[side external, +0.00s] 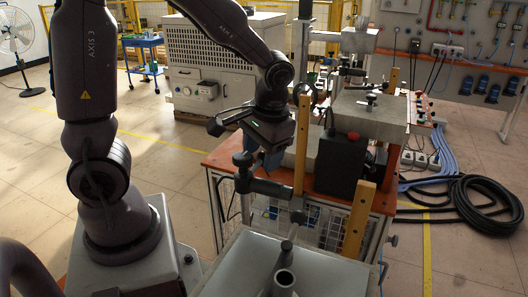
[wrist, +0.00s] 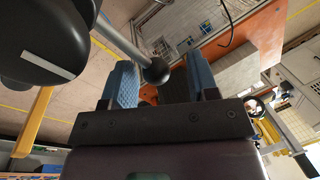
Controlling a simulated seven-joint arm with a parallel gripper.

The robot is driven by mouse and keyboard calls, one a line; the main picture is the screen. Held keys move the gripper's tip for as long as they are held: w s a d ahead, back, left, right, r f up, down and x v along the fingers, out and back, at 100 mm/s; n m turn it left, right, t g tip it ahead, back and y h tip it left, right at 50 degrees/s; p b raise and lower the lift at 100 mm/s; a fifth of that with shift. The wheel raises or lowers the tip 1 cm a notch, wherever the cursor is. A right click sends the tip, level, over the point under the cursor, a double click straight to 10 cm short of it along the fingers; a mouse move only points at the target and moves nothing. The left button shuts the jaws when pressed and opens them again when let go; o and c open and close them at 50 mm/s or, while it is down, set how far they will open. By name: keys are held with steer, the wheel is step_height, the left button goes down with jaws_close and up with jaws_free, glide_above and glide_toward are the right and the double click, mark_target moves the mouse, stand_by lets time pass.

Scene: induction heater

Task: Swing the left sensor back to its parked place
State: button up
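The left sensor is a dark rounded body on a horizontal bar (side external: 272,188), clamped to a post at the front of the orange bench. In the wrist view a large black body (wrist: 50,40) fills the upper left, and a grey rod runs from it to a black ball knob (wrist: 157,70). My gripper (side external: 270,160) points down beside the sensor, above the bench's left end. In the wrist view its blue-padded fingers (wrist: 160,75) are apart, with the knob showing between them. I cannot tell whether the knob lies at finger depth; no contact shows.
A black box with a red button (side external: 341,160) stands right of the sensor, near upright wooden bars (side external: 359,220). A grey block (side external: 370,116) is behind. A metal table with a short tube (side external: 284,279) is in front. Black hose (side external: 485,205) lies coiled on the right floor.

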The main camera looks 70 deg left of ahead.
steer(key=shift+d, duration=0.1)
steer(key=shift+w+r, duration=0.1)
steer(key=shift+r, duration=0.1)
step_height(320, 180, up, 12)
steer(key=d, duration=0.2)
steer(key=shift+w+d+r, duration=0.15)
steer(key=shift+w, duration=0.2)
steer(key=shift+w, duration=0.1)
steer(key=m+t+h, duration=0.2)
steer(key=m+t, duration=0.2)
steer(key=t, duration=0.2)
glide_above(237, 156)
steer(key=shift+f, duration=0.7)
steer(key=shift+s+r, duration=0.45)
steer(key=shift+s, duration=0.1)
